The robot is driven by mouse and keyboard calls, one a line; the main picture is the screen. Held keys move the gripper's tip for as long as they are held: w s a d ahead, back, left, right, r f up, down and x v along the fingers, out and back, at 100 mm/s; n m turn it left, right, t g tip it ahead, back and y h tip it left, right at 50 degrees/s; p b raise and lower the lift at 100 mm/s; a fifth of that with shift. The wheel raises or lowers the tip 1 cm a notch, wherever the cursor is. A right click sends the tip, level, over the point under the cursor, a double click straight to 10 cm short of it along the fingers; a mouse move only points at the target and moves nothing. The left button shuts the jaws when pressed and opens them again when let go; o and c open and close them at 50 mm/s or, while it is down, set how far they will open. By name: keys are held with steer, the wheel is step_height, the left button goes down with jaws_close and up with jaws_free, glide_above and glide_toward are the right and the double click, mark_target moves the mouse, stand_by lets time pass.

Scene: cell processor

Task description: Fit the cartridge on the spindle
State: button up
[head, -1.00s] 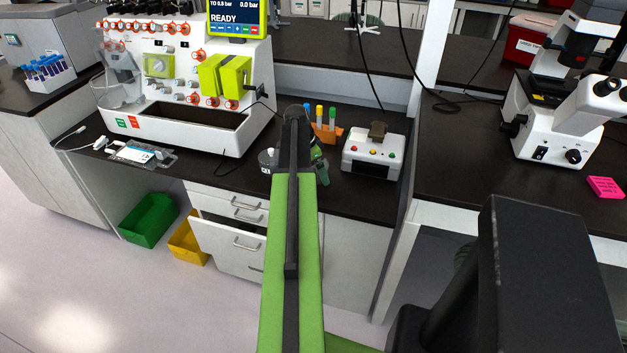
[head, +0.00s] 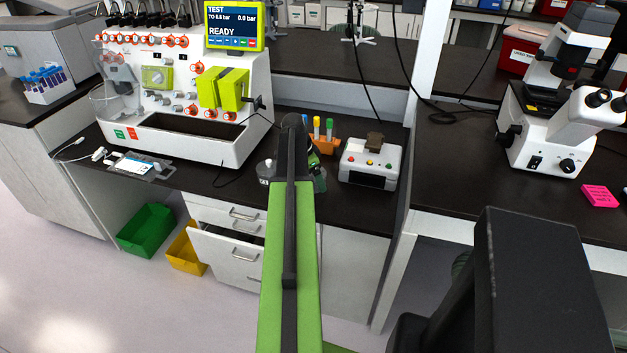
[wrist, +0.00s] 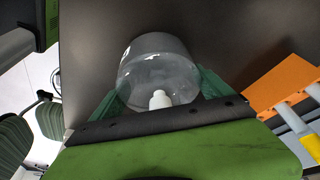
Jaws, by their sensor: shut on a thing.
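My gripper (wrist: 160,98) is shut on a clear cylinder that looks like the cartridge (wrist: 158,72). In the wrist view the cartridge sits between the two dark green fingers, with a grey upper band and a white nozzle-like part inside. In the head view my arm hides most of the gripper. A clear and grey part with a small label, probably the cartridge, shows left of the arm (head: 265,172). The white cell processor (head: 190,95) stands behind and left, its screen reading READY. I cannot make out the spindle for certain.
An orange rack (head: 325,145) with coloured-capped tubes and a white box with coloured buttons (head: 370,165) stand right of the arm. A phone-like device (head: 135,163) lies in front of the processor. A drawer (head: 228,255) is partly open. Cables hang near the post.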

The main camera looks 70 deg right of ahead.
step_height(320, 180, up, 4)
steer(key=p, duration=0.2)
steer(key=shift+f+p, duration=0.25)
steer(key=shift+p, duration=0.1)
steer(key=s+a+r+p, duration=0.1)
steer(key=a+r+p, duration=0.5)
steer(key=a, duration=0.5)
steer(key=shift+s+a+r, duration=0.2)
steer(key=shift+s+a, duration=0.1)
steer(key=shift+s, duration=0.1)
steer(key=o, duration=0.7)
steer(key=c, duration=1.4)
